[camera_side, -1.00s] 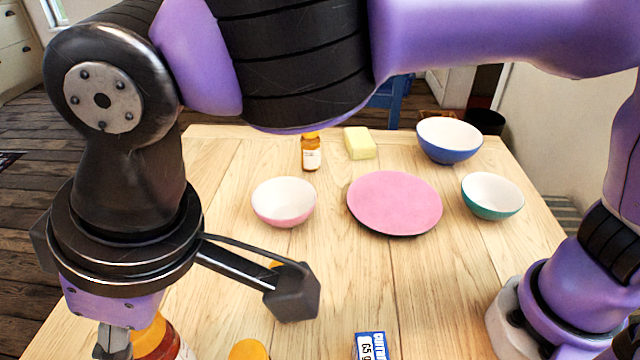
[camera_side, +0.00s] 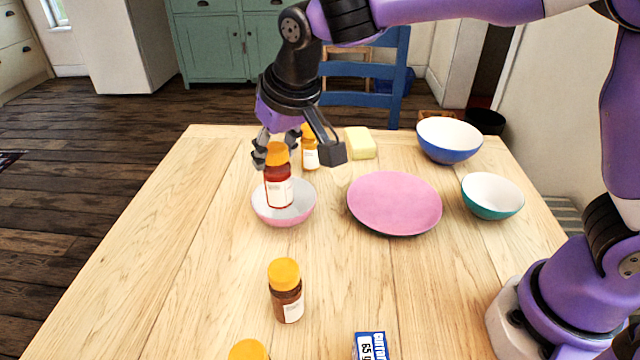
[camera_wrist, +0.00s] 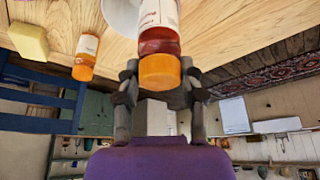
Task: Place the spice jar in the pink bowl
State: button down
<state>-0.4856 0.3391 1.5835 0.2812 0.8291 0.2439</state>
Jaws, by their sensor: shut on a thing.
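My gripper (camera_side: 277,150) is shut on a spice jar (camera_side: 278,190) with an orange cap, red contents and a white label. In the side view the jar is upright and overlaps the pink bowl (camera_side: 284,216), which is white inside. Whether the jar's base touches the bowl cannot be told. In the wrist view my gripper (camera_wrist: 160,72) has its fingers on either side of the jar's cap (camera_wrist: 160,70). The bowl (camera_wrist: 118,14) shows partly behind the jar there, its far part hidden.
Another orange-capped jar (camera_side: 310,150) stands just behind the bowl, beside a yellow block (camera_side: 360,143). A pink plate (camera_side: 394,203), blue bowl (camera_side: 449,140) and teal bowl (camera_side: 492,195) are to the right. A brown jar (camera_side: 286,292) stands in front. The left tabletop is clear.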

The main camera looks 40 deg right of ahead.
jog(key=w+d+f, duration=0.2)
jog(key=w+f, duration=0.1)
jog(key=f, duration=0.3)
jog(key=shift+d+f, duration=0.2)
jog(key=shift+d, duration=0.1)
jog(key=shift+f, duration=0.1)
jog(key=shift+c, duration=2.1)
grip_release()
